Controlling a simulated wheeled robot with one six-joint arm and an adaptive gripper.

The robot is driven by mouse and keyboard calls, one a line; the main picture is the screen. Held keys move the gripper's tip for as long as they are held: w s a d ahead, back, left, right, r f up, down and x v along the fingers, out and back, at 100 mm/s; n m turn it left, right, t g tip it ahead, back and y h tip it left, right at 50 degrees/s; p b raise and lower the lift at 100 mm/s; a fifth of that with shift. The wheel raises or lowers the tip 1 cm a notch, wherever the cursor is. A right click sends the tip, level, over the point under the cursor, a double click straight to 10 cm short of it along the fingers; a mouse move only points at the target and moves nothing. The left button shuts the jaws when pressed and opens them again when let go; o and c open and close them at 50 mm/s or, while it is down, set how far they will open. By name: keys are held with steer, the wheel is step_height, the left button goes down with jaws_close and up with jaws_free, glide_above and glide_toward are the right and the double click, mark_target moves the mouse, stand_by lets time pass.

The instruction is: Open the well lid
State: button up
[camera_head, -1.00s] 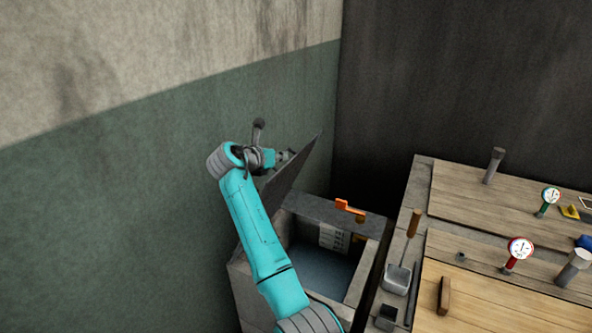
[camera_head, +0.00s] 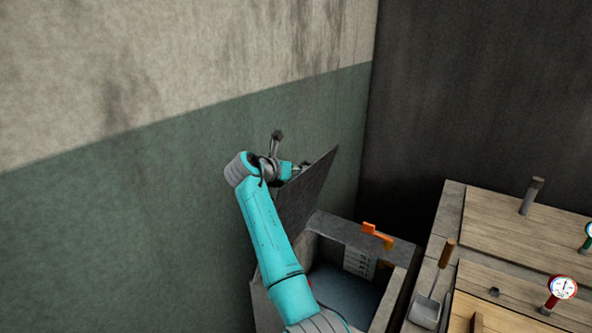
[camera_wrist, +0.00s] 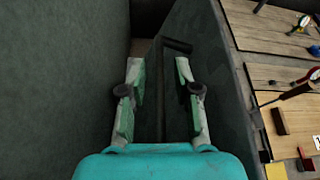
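The well lid (camera_head: 306,192) is a dark grey panel standing steeply tilted up at the left side of the well (camera_head: 345,235). The well is a grey stone box, its opening uncovered, with a bluish surface inside. A dark bar-like lid handle (camera_wrist: 177,45) shows between and beyond the fingers, along the lid (camera_wrist: 215,110). I cannot tell whether a finger touches it.
A green and beige wall (camera_head: 120,200) is close on the left, and a dark wall stands behind. An orange piece (camera_head: 377,234) sits on the well's back rim. To the right are wooden covers (camera_head: 560,220), a gauge (camera_head: 562,288) and a wooden-handled scoop (camera_head: 428,305).

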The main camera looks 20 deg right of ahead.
steer(key=v, duration=1.2)
steer(key=shift+a, duration=0.15)
